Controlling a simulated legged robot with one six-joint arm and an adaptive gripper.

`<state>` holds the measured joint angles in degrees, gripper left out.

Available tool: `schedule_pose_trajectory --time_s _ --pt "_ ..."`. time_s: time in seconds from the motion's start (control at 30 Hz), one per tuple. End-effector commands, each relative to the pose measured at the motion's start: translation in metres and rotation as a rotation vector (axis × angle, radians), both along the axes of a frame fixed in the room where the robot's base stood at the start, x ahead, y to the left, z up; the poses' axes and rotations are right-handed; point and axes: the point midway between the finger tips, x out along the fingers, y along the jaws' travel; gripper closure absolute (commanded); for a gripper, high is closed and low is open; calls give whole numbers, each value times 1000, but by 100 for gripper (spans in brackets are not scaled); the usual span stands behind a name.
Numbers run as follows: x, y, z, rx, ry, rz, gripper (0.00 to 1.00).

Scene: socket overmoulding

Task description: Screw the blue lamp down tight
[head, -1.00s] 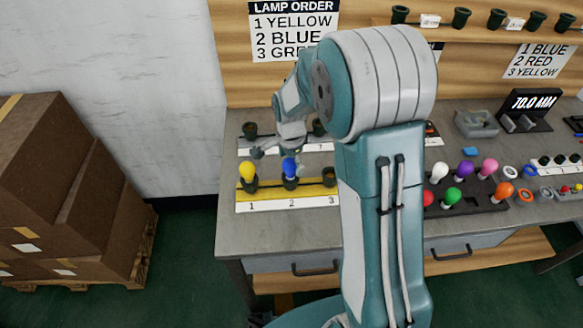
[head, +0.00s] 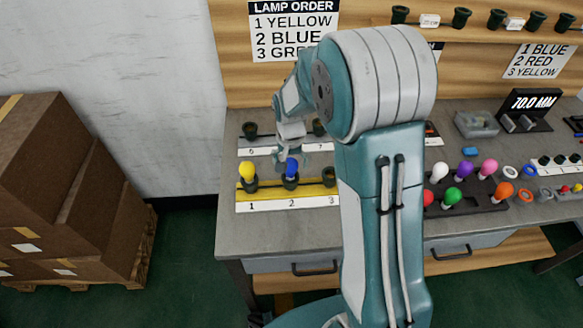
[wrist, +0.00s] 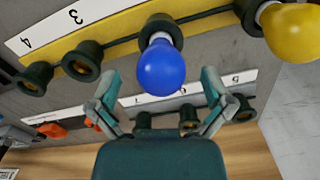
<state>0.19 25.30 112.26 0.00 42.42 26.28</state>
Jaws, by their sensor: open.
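The blue lamp (head: 291,167) stands upright in the dark socket (head: 291,182) at position 2 of the yellow strip. In the wrist view the blue lamp (wrist: 161,67) shows bulb-first, with its pale base in the dark socket (wrist: 160,28). My gripper (head: 290,156) is just behind the lamp in the head view. In the wrist view my gripper (wrist: 158,84) is open, with one finger on each side below the bulb. No finger visibly touches the lamp.
The yellow lamp (head: 247,171) stands in socket 1, close to the left. Socket 3 (head: 329,176) is empty. Dark sockets line the grey strip behind (head: 250,130). Several loose lamps sit in a dark holder (head: 470,205) at right.

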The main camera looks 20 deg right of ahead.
Motion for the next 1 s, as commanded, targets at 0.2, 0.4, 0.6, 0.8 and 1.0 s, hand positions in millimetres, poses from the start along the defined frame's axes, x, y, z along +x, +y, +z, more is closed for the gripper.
schedule_pose_trajectory --time_s 0.2,0.4,0.6,0.8,1.0 --pt "0 0 0 0 0 206 0" --pt "0 0 0 0 0 379 0" --pt "0 0 0 1 0 500 0" --pt "0 0 0 1 0 723 0" --pt "0 0 0 1 1 794 0"
